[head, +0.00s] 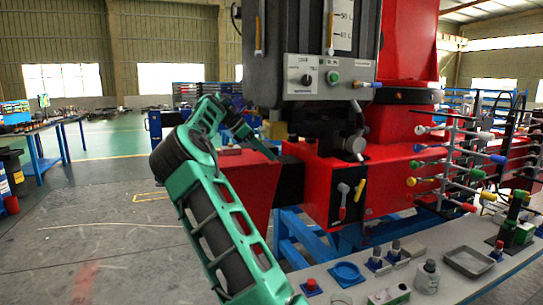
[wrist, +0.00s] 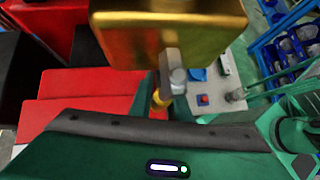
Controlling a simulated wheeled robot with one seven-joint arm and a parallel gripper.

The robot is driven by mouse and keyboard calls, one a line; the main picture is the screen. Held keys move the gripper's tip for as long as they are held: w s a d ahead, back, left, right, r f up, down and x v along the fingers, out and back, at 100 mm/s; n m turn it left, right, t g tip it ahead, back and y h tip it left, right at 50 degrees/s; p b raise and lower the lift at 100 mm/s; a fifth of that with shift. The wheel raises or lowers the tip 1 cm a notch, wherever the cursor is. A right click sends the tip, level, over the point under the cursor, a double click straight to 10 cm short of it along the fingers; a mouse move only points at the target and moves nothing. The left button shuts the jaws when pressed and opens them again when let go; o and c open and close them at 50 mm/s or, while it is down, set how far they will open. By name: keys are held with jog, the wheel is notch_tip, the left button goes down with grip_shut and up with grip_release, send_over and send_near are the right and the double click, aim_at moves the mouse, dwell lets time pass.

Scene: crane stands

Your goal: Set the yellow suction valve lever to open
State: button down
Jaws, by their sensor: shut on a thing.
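The suction valve has a gold-coloured block body (head: 275,130), beside the dark tank on the red machine. Up close in the wrist view, the valve body (wrist: 165,30) fills the top, with a grey metal spindle and nut (wrist: 177,76) on its near face. A short yellow part of the lever (wrist: 160,98) shows just below the spindle. My gripper (head: 243,132) reaches the valve from the left. In the wrist view my gripper (wrist: 162,106) is shut on the yellow lever, between its dark green fingers. The rest of the lever is hidden, so its setting cannot be read.
A black panel (head: 345,205) with small red and yellow levers sits on the red frame. A rack of coloured handles (head: 455,165) stands at the right. A grey bench (head: 440,258) with buttons, bottles and a tray (head: 468,262) crosses the lower right. Open floor lies at left.

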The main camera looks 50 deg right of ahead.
jog(key=shift+w+a+r, duration=0.1)
jog(key=shift+w+r, duration=0.1)
jog(key=c, duration=1.7)
grip_release()
jog(key=shift+f, duration=0.1)
jog(key=shift+v, duration=5.5)
jog(key=shift+w, duration=0.15)
jog(key=shift+f, duration=0.1)
